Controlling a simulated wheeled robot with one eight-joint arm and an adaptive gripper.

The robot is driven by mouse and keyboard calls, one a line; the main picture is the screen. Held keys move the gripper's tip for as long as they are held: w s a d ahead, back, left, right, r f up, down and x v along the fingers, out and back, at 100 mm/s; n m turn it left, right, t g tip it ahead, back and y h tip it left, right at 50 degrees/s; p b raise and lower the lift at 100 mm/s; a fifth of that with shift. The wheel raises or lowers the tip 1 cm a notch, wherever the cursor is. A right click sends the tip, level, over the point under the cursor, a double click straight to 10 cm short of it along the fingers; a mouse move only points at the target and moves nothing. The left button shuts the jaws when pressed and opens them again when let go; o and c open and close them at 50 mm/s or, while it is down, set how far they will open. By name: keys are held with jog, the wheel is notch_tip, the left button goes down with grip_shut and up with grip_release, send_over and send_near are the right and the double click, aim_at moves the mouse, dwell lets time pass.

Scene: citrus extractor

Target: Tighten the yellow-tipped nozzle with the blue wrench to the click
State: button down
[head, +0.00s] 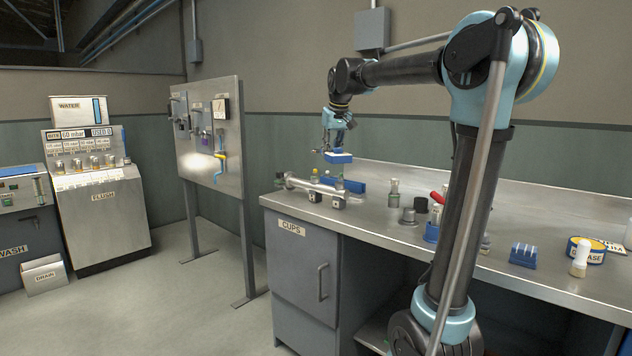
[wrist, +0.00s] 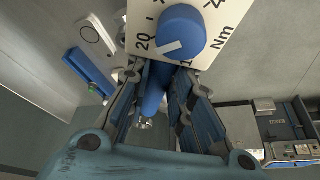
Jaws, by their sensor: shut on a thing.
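My gripper (head: 336,146) is shut on the blue wrench (head: 339,158) in the head view. It holds the wrench above the back of the metal manifold (head: 318,188), near the bench's left end. In the wrist view my gripper's fingers (wrist: 155,85) close around the wrench's blue shaft, below a blue dial (wrist: 180,32) on a white plate marked in Nm. The yellow-tipped nozzle (head: 315,173) stands upright on the manifold, left of and lower than the wrench. I cannot tell whether the wrench's lower end touches any nozzle.
A long blue block (head: 348,185) lies behind the manifold. A panel (head: 212,140) stands left of the bench.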

jog(key=shift+s+d+r, duration=0.3)
jog(key=shift+s+r, duration=0.15)
jog(key=shift+s, duration=0.25)
jog(key=shift+s+d+r, duration=0.3)
jog(key=shift+s+r, duration=0.2)
jog(key=shift+s, duration=0.25)
jog(key=shift+s+d+r, duration=0.3)
jog(key=shift+s+r, duration=0.15)
jog(key=shift+s, duration=0.25)
